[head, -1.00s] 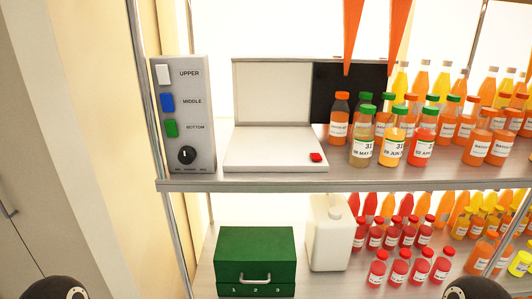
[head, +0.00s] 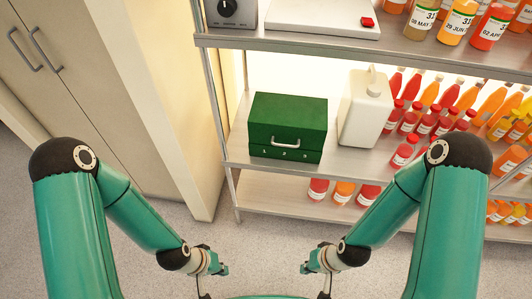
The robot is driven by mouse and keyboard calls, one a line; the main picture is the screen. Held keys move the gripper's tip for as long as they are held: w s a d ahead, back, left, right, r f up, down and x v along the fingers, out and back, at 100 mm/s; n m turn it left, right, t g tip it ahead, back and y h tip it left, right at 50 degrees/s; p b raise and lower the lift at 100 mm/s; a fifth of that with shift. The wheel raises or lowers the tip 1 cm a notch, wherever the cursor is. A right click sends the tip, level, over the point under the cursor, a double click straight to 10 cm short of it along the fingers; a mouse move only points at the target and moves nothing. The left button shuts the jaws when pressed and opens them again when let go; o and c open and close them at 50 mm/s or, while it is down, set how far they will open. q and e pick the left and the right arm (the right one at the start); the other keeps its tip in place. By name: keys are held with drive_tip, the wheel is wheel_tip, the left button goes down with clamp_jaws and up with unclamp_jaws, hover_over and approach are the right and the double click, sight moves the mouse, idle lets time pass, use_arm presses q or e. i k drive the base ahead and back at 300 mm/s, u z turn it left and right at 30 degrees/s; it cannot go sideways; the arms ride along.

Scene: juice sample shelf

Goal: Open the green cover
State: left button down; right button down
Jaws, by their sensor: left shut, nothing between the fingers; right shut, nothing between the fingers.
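A dark green box (head: 287,120) stands on the middle shelf. Its flat green top is down, and a silver handle (head: 286,142) is on its front above a strip with small white marks. My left gripper (head: 222,269) is low in the picture, in front of the shelf and well short of the box, shut and empty. My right gripper (head: 306,268) is to its right at about the same height, also shut and empty. Neither touches the box.
A white jug (head: 366,108) stands close to the box's right, with small red bottles beyond it. The upper shelf (head: 300,42) overhangs the box and carries a control panel (head: 234,12), a white device (head: 320,18) and bottles. A cabinet (head: 120,90) is at the left. The floor ahead is clear.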

sight(293, 121)
drive_tip(key=u, duration=1)
drive_tip(key=k, duration=0.85)
drive_tip(key=z, duration=1.25)
drive_tip(key=i, duration=1)
